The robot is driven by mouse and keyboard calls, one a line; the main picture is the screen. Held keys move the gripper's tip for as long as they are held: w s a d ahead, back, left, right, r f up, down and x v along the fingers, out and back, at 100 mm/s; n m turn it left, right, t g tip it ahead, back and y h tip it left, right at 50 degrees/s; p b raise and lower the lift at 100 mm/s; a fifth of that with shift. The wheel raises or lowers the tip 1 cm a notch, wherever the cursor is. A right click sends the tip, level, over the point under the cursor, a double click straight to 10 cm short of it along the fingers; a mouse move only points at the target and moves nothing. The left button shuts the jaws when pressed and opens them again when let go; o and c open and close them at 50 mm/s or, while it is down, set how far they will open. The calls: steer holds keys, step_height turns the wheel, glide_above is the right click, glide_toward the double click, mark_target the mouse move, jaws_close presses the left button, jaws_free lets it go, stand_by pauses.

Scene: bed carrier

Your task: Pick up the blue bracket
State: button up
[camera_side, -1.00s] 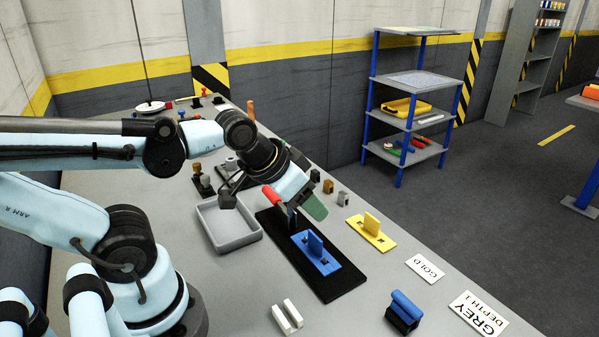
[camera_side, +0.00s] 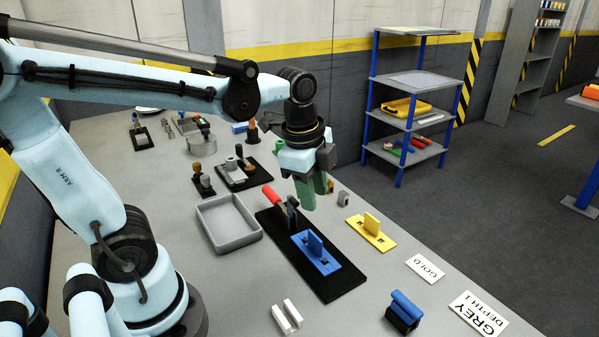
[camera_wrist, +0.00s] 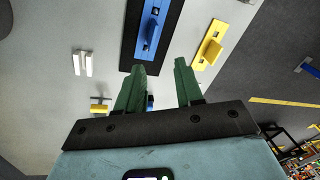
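The blue bracket (camera_side: 315,245), a flat plate with an upright fin, lies on a long black board (camera_side: 345,283) in the side view. It also shows at the top of the wrist view (camera_wrist: 151,28). My gripper (camera_side: 313,193) points down with green fingers, above and behind the bracket, near the far end of the board. In the wrist view my gripper (camera_wrist: 160,66) has its fingers apart, with no object visibly held between them. The bracket lies beyond the fingertips, not touching them.
A red-handled tool (camera_side: 275,198) stands at the board's far end, close to my gripper. A yellow bracket (camera_side: 372,234) lies right of the board, a grey tray (camera_side: 228,224) left. White blocks (camera_side: 287,317) and a blue piece on a black base (camera_side: 404,312) lie nearer.

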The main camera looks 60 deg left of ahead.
mark_target(315, 235)
steer(key=shift+w+a+f+m+g, duration=0.15)
steer(key=shift+f+m+g, duration=0.2)
steer(key=shift+f+m, duration=1.1)
steer(key=shift+w+d+f+m+g, duration=0.15)
steer(key=shift+f+m+g, duration=0.25)
steer(key=shift+f, duration=2.2)
steer(key=shift+w+a+f+m+g, duration=0.1)
steer(key=shift+w+f+m+g, duration=0.2)
steer(key=shift+f+m, duration=1.15)
steer(key=shift+s+f+n, duration=0.1)
steer(key=shift+f+n, duration=0.45)
steer(key=shift+n, duration=0.05)
jaws_close()
